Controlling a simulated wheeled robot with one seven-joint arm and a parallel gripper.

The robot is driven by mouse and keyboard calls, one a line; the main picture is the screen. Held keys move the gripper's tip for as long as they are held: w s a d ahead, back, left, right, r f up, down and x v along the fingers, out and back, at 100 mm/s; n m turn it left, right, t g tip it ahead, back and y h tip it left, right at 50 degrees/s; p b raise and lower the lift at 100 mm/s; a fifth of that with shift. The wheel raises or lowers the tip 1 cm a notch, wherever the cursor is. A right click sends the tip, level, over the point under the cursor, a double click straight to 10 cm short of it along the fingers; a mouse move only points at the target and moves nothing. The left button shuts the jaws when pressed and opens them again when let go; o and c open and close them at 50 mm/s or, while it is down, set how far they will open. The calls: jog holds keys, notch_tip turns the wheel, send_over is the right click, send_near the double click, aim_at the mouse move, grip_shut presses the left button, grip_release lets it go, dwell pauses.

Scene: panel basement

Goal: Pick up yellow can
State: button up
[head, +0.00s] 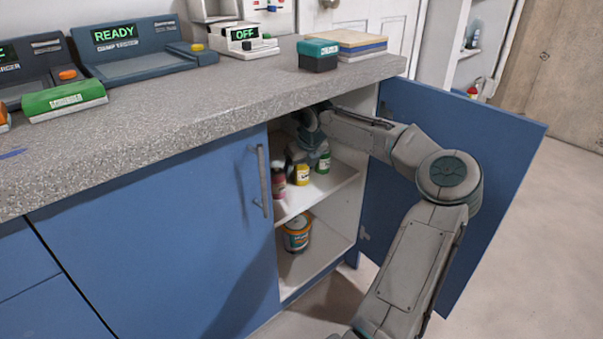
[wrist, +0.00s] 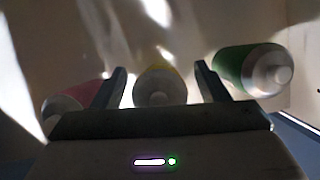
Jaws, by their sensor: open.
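The yellow can (head: 302,175) stands on the upper shelf of the open cabinet, between a red can and a green can. In the wrist view the yellow can (wrist: 156,84) shows between my two open fingers, with its near end toward the camera. My gripper (wrist: 162,80) is open and empty, with one finger on each side of the yellow can. Whether the fingers touch it cannot be told. In the head view my gripper (head: 312,152) is inside the cabinet above the cans, largely hidden by my arm.
The red can (head: 279,180) stands left of the yellow can and the green can (head: 323,162) right, both close by. A larger can (head: 297,232) is on the lower shelf. The cabinet door (head: 500,150) is open to the right. The countertop (head: 230,95) overhangs the shelf.

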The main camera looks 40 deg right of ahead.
jog(key=c, duration=1.1)
jog(key=shift+r+p, duration=0.2)
jog(key=shift+p, duration=0.1)
